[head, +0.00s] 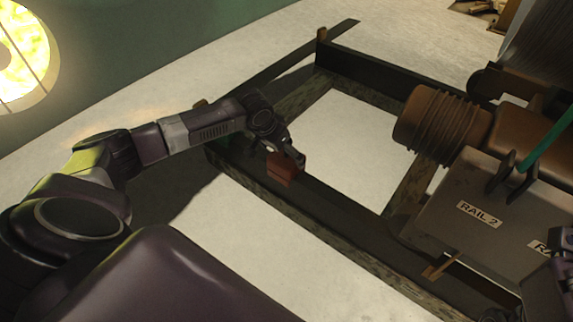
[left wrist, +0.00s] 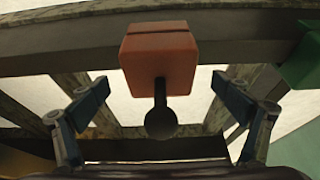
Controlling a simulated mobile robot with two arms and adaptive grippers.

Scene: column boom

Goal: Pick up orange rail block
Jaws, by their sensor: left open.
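The orange rail block (head: 280,170) sits on the near dark rail of a frame in the head view. In the left wrist view the orange rail block (left wrist: 160,58) is at the top centre, with a dark round knob on a stem below it. My left gripper (head: 292,155) is at the block in the head view. In the left wrist view my left gripper (left wrist: 165,105) is open, with one finger on each side of the knob and visible gaps to both.
The dark rail frame (head: 375,82) runs across the floor. A grey box labelled RAIL 2 (head: 480,214) and a brown ribbed cylinder (head: 436,124) stand at the right. A green block (left wrist: 300,62) is at the right in the left wrist view. Pale floor shows inside the frame.

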